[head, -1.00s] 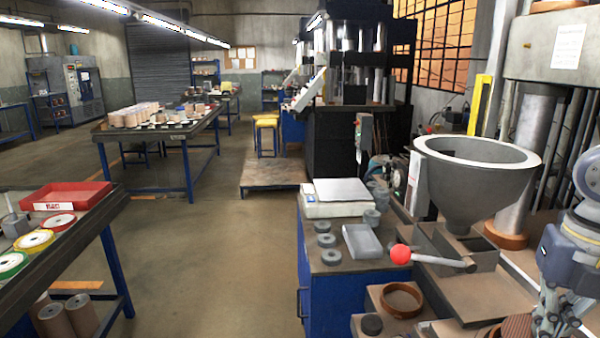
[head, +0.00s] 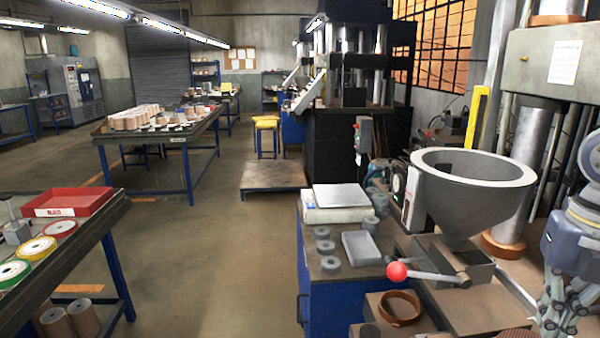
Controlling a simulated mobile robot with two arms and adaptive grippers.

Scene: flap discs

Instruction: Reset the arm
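My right arm shows at the right edge of the head view, bent downward. My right gripper (head: 553,312) hangs at the lower right corner, beside the brown work surface under the hopper. Its fingertips are partly cut off by the frame's bottom edge, and I cannot tell whether it is open or shut. I see nothing clearly held in it. My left arm and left gripper are outside the view.
A grey hopper (head: 462,220) and a lever with a red ball (head: 397,271) stand left of my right gripper. A blue cabinet (head: 350,300) carries a scale (head: 337,212) and grey discs. A table with a red tray (head: 68,203) is at left. The middle floor is clear.

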